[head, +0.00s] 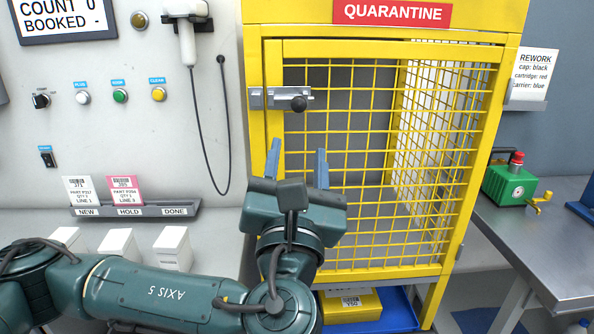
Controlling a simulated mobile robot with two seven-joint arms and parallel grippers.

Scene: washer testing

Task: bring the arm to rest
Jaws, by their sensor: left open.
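My left arm comes in from the lower left, dark green with "AXIS 5" on a link. My left gripper (297,165) is raised in front of the yellow quarantine cage (374,268). Its two blue-grey fingers point up and stand apart, with nothing between them. The fingertips are below the cage's latch (280,99), apart from it in the picture. The mesh door looks shut, and the cage looks empty behind it. My right gripper is not in view.
A wall panel (135,160) carries a scanner (187,35) on a cord, buttons and a card rack (135,210). White boxes (172,248) stand behind my arm. A yellow box (350,305) sits in a blue tray (398,310) below the cage. A green device (510,185) stands on the right bench.

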